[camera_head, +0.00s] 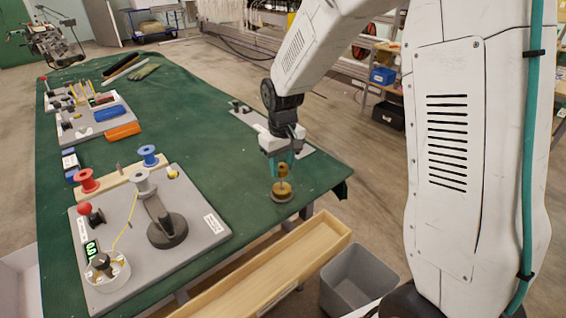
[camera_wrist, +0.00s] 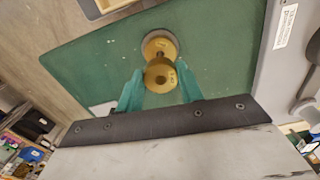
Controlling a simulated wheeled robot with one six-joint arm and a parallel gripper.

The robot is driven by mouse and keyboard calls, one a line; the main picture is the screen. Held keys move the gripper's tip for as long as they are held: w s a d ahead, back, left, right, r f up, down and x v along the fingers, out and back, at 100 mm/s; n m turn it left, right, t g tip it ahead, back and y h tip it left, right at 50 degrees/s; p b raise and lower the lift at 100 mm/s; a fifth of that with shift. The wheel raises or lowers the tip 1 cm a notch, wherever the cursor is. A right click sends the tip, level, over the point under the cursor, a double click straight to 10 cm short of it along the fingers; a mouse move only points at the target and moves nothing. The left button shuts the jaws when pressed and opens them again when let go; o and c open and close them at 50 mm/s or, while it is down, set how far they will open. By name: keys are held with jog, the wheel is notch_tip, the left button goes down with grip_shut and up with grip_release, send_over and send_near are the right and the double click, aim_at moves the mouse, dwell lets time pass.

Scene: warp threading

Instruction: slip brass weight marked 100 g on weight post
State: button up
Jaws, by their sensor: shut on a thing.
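My gripper (camera_head: 283,164) is at the table's right edge, pointing down. In the wrist view its teal fingers (camera_wrist: 160,84) are shut on a small brass weight (camera_wrist: 160,76); its marking is too small to read. The held weight also shows in the head view (camera_head: 284,170). Below it a wider brass disc (camera_wrist: 158,45) lies on a round grey base (camera_head: 282,198). A thin post (camera_head: 283,181) seems to rise from the disc towards the held weight. I cannot tell whether the held weight is around the post or just above it.
A grey board with spools and a dark stand (camera_head: 167,230) lies to the left on the green cloth. A long wooden tray (camera_head: 290,262) and a grey bin (camera_head: 357,280) are beyond the table's near edge. A flat grey plate (camera_head: 250,118) lies behind my gripper.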

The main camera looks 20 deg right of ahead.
jog(key=shift+f, duration=1)
dwell(1.1)
jog(key=o, duration=1.5)
jog(key=shift+r, duration=3.05)
